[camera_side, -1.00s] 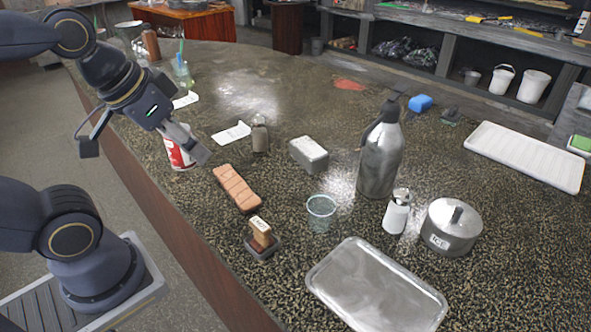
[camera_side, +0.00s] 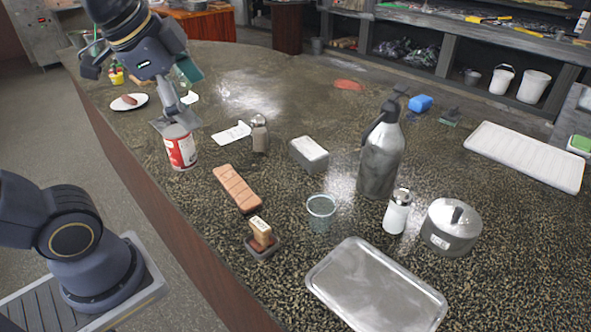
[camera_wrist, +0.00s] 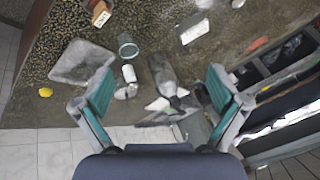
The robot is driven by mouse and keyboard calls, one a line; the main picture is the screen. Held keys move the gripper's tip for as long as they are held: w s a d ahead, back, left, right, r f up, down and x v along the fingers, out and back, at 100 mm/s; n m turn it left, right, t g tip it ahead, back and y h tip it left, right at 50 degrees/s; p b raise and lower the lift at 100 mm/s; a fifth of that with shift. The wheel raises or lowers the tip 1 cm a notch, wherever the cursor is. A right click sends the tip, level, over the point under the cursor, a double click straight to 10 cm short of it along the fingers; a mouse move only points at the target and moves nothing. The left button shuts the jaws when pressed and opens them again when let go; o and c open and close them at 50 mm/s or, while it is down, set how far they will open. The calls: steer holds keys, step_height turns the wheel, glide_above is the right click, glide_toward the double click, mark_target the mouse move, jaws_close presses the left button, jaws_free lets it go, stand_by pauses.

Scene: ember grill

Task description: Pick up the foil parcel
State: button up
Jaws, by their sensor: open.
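The foil parcel (camera_side: 309,153) is a silver, rounded block lying on the speckled counter, left of the tall metal bottle (camera_side: 380,155). A pale block that looks like the parcel (camera_wrist: 193,28) shows in the upper part of the wrist view. My gripper (camera_side: 140,70) is open and empty, up at the left above the counter, well apart from the parcel. Its two teal-padded fingers (camera_wrist: 160,80) stand wide apart in the wrist view.
A red-and-white can (camera_side: 181,150) stands below my gripper. Near the parcel are a shaker (camera_side: 259,134), a brown segmented bar (camera_side: 237,188) and a glass (camera_side: 320,211). A metal tray (camera_side: 375,290) and a lidded pot (camera_side: 451,228) lie toward the front right.

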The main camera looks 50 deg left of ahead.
steer(key=w+a+r+m+g, duration=0.1)
steer(key=w+r+m, duration=0.55)
steer(key=w, duration=0.45)
steer(key=m+g+y, duration=0.1)
steer(key=m+g, duration=0.3)
steer(key=m, duration=0.2)
glide_above(309, 147)
steer(key=d, duration=0.2)
step_height(309, 147, down, 13)
steer(key=f, duration=0.5)
steer(key=a+f, duration=0.1)
steer(key=f, duration=0.9)
steer(key=shift+s+a+f, duration=0.15)
steer(key=shift+a+f, duration=0.1)
steer(key=shift+a, duration=0.15)
step_height(309, 147, down, 6)
steer(key=shift+a+r, duration=0.1)
steer(key=c, duration=1.5)
